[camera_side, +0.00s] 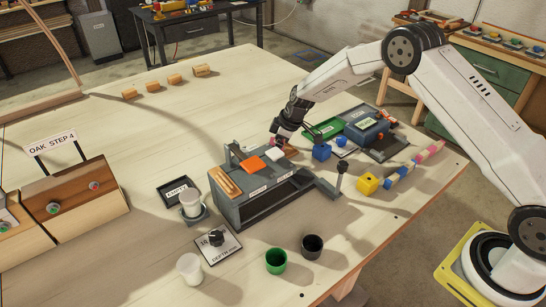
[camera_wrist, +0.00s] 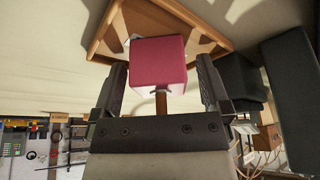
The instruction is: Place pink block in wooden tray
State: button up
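In the wrist view the pink block (camera_wrist: 158,62) sits between the two fingertips of my gripper (camera_wrist: 163,75). It looks close to the left finger, and a thin gap seems to show at the right one. I cannot tell whether both fingers touch it. The wooden tray (camera_wrist: 222,37), with a raised wooden rim, lies beyond the block, which hides part of it. In the side view my gripper (camera_side: 277,138) points down over the back end of a grey bench fixture (camera_side: 252,197).
An orange piece (camera_side: 252,164) lies on the fixture. Right of my gripper are a blue cube (camera_side: 322,151), a green tray (camera_side: 325,129) and a blue-grey box (camera_side: 368,130).

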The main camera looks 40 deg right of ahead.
jog(key=shift+r, duration=0.1)
jog(key=v, duration=1.2)
dwell(0.4)
dwell(0.5)
jog(key=s+a+m+h, duration=0.2)
jog(key=s+m, duration=0.7)
jog(key=s, duration=1.9)
jog(key=shift+s+r+g+h, duration=0.3)
jog(key=shift+h, duration=0.3)
